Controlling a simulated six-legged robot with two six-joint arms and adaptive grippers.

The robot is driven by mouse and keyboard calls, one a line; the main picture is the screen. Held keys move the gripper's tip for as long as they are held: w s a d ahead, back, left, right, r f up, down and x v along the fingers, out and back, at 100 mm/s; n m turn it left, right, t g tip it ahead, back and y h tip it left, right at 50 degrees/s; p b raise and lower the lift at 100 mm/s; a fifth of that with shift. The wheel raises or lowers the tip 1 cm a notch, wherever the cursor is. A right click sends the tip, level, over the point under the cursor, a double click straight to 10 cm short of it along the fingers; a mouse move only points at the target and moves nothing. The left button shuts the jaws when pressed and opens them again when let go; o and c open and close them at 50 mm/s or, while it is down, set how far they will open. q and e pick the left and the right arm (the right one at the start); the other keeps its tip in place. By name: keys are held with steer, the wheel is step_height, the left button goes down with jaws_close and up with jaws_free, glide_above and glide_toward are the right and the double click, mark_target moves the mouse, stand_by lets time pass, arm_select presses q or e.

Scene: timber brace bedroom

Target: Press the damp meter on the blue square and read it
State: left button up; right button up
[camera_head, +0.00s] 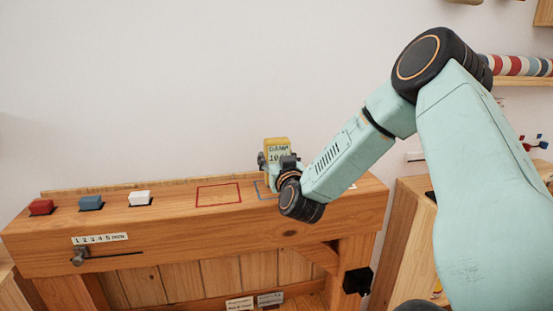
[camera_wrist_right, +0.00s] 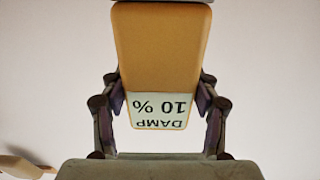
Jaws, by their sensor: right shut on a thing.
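The damp meter (camera_head: 277,146) is a yellow block with a pale display. In the right wrist view the meter (camera_wrist_right: 162,48) fills the middle, and its display reads "DAMP 10 %" upside down. My right gripper (camera_head: 278,163) is shut on it and holds it upright over the right part of the wooden bench top. The blue square (camera_head: 262,190) is an outline on the bench top, mostly hidden behind my right gripper and arm. I cannot tell whether the meter touches the surface. My left gripper is not in view.
A red square outline (camera_head: 219,194) lies left of the blue one. A wooden cabinet stands right.

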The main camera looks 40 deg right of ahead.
mark_target(276, 139)
steer(key=shift+d+f, duration=0.1)
steer(key=shift+d, duration=0.05)
steer(key=shift+w+a+f, duration=0.1)
steer(key=shift+a, duration=0.1)
steer(key=shift+d+f, duration=0.15)
steer(key=shift+f+b, duration=0.1)
steer(key=shift+b, duration=0.2)
steer(key=shift+f, duration=0.15)
stand_by(0.6)
step_height(276, 139, up, 7)
steer(key=p, duration=0.7)
stand_by(0.4)
